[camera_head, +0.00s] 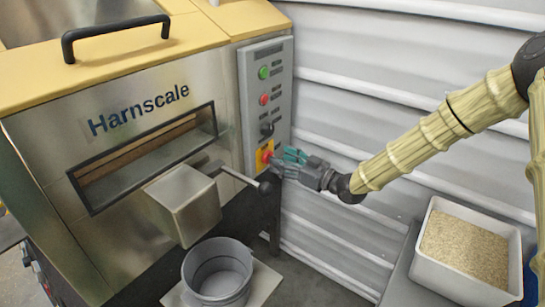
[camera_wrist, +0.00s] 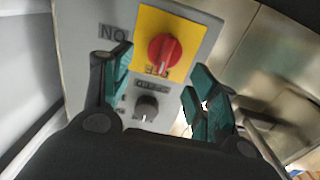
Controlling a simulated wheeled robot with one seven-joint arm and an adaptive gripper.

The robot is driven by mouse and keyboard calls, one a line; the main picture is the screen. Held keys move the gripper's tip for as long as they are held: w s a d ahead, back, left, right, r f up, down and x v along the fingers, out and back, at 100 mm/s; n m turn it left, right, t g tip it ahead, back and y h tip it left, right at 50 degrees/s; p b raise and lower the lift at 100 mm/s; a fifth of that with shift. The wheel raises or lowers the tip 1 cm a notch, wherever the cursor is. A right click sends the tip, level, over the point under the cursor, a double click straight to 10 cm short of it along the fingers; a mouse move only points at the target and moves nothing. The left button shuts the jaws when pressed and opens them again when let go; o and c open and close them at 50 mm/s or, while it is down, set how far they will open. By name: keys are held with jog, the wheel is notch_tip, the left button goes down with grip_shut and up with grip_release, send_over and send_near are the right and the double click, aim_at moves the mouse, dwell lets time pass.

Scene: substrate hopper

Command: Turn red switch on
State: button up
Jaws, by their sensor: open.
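The red switch (camera_head: 267,156) is a round knob on a yellow plate, low on the grey control panel (camera_head: 252,95). In the wrist view the red switch (camera_wrist: 164,50) shows near the top, with a white mark toward its lower edge, on the side of partly readable lettering. Lettering reading "ON", turned over, stands to the left of the yellow plate. My gripper (camera_head: 284,158) is close in front of the plate from the right. In the wrist view its teal fingers (camera_wrist: 158,72) are spread apart and empty, the switch just beyond them. Contact cannot be told.
A black knob (camera_wrist: 147,106) is close to the red switch. A green button (camera_head: 263,72) and a red button (camera_head: 264,99) are higher up. A lever with a black ball (camera_head: 268,187) sticks out just below my gripper. A bin of grains (camera_head: 465,248) stands right.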

aim_at(273, 153)
jog(key=shift+x, duration=2.1)
jog(key=shift+s, duration=0.1)
jog(key=c, duration=0.9)
jog(key=shift+c, duration=0.2)
